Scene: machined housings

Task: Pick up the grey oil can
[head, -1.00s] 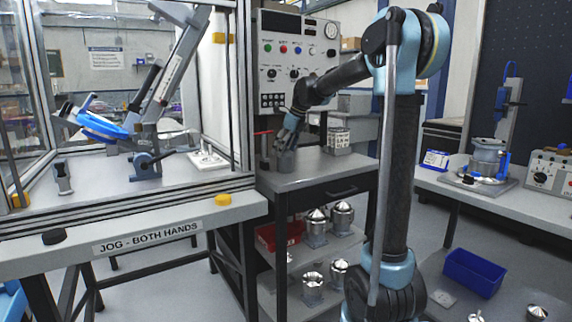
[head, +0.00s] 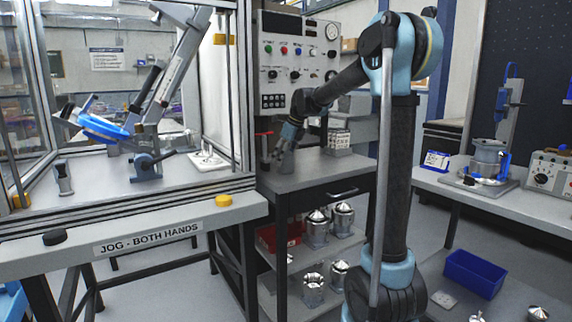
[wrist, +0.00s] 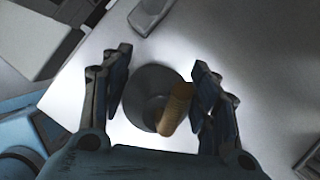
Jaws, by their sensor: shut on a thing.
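The grey oil can (wrist: 147,88) is a dark round body with a tan ridged piece (wrist: 177,108) on it, between my two fingers in the wrist view. My gripper (wrist: 160,84) is shut on it, one finger on each side. In the head view my gripper (head: 284,150) points down over the near left part of the grey bench top (head: 325,172). The can (head: 286,167) is small there and partly hidden by the fingers. It appears to be at bench height; I cannot tell whether it touches the top.
A red-handled item (head: 265,143) stands just left of my gripper. A light, marked box (head: 340,141) stands to the right on the bench. A control panel (head: 292,65) rises behind.

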